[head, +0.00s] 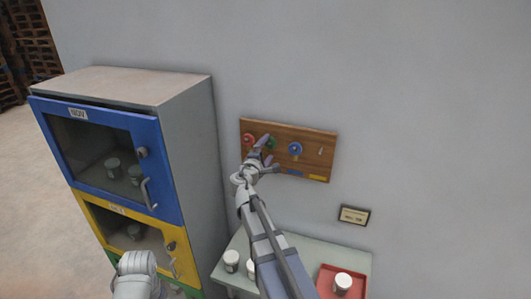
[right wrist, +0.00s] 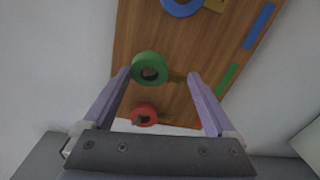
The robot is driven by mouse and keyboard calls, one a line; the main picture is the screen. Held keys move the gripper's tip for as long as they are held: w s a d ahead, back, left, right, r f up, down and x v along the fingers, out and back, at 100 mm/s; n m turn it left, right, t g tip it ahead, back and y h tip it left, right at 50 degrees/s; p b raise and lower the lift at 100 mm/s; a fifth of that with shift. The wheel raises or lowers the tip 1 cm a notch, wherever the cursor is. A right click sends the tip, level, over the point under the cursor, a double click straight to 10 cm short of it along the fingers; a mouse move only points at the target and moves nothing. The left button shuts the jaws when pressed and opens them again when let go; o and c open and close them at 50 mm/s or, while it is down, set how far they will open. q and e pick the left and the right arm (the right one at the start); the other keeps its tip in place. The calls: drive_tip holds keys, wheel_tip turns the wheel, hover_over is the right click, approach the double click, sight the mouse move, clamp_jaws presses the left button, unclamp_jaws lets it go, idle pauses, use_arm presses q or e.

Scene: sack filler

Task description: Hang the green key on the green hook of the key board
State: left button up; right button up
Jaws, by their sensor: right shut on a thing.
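The green key (right wrist: 150,68) has a round green head and a brass shaft. A green label (right wrist: 227,79) shows on the board. Only part of my left arm shows.
A red key (head: 249,139) and a blue key (head: 295,150) hang either side of the green one. A bare hook (head: 320,150) is at the right. A cabinet with a blue door (head: 160,175) stands left. Below is a table (head: 300,255) with white-lidded tins and a red tray (head: 326,284).

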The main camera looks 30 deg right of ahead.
drive_tip(key=shift+w+d+f+b, duration=0.3)
drive_tip(key=shift+d+f, duration=0.05)
drive_tip(key=shift+f, duration=0.1)
idle(0.6)
drive_tip(key=o, duration=1)
drive_tip(key=v, duration=0.7)
drive_tip(key=shift+s+a, duration=0.25)
drive_tip(key=shift+a, duration=0.05)
